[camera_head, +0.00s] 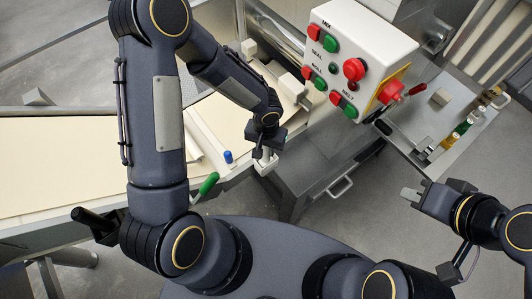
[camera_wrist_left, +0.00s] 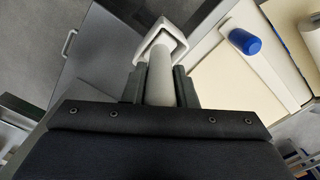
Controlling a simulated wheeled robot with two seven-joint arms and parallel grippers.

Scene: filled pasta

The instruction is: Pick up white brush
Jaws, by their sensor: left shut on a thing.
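My left gripper (camera_head: 267,154) is above the right edge of the pale work surface, pointing down. In the left wrist view, its two dark fingers (camera_wrist_left: 160,88) are closed on the white brush (camera_wrist_left: 160,72), one on each side of its round, pale handle. The brush's squarish white end (camera_wrist_left: 160,40) sticks out past the fingertips. In the head view a pale part of the brush (camera_head: 264,166) shows below the gripper; the rest is hidden. My right gripper (camera_head: 412,196) is at the right, over the floor and away from the brush; its finger gap is unclear.
A green handle (camera_head: 208,184) lies nearer. A white control box (camera_head: 358,58) with red and green buttons stands behind. A metal side table (camera_head: 432,118) with small bottles is at the right.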

